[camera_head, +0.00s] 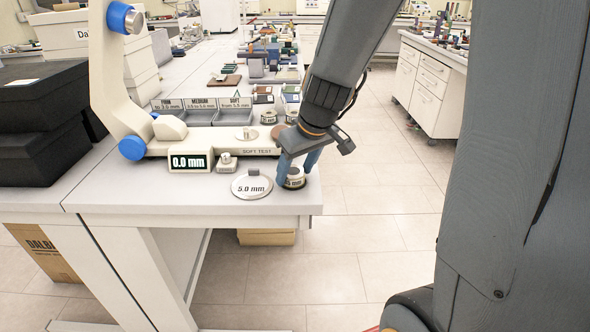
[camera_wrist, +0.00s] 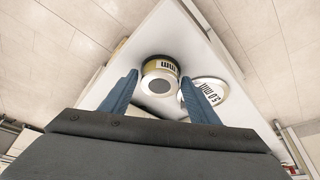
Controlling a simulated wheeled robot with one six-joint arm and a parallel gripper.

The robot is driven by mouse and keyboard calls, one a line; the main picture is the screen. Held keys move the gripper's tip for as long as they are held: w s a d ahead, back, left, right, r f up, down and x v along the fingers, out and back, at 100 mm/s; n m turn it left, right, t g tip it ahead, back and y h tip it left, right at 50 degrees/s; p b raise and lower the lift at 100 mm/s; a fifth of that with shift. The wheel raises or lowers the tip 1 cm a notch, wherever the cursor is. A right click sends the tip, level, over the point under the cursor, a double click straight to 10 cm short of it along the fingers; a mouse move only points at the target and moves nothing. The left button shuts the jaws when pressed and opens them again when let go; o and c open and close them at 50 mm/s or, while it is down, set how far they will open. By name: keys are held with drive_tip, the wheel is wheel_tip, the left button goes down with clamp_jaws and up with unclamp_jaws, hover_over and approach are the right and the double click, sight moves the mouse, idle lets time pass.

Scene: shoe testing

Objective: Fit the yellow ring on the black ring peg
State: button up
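I cannot make out a yellow ring or a black ring peg for certain in either view. My gripper (camera_head: 295,176) points down at the front right corner of the bench. Its two blue fingers are spread, one on each side of a short round weight with a label ending in "mm" (camera_head: 295,183). In the wrist view this weight (camera_wrist: 160,78) has a pale top with a grey centre and a yellowish side. It shows between the fingertips of my gripper (camera_wrist: 159,77), with thin gaps; I cannot tell if either finger touches it.
A flat disc marked 5.0 mm (camera_head: 251,188) lies just left of the gripper. Behind stand a tester with a 0.0 mm display (camera_head: 190,163) and grey sorting bins (camera_head: 200,118). Black boxes (camera_head: 40,135) are stacked at left. Small items cover the far bench.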

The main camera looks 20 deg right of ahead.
drive_tip(key=shift+o, duration=1.1)
drive_tip(key=a+v, duration=0.1)
drive_tip(key=v, duration=0.6)
drive_tip(key=shift+s+d+r, duration=0.2)
drive_tip(key=shift+d+r, duration=0.2)
drive_tip(key=shift+d, duration=0.15)
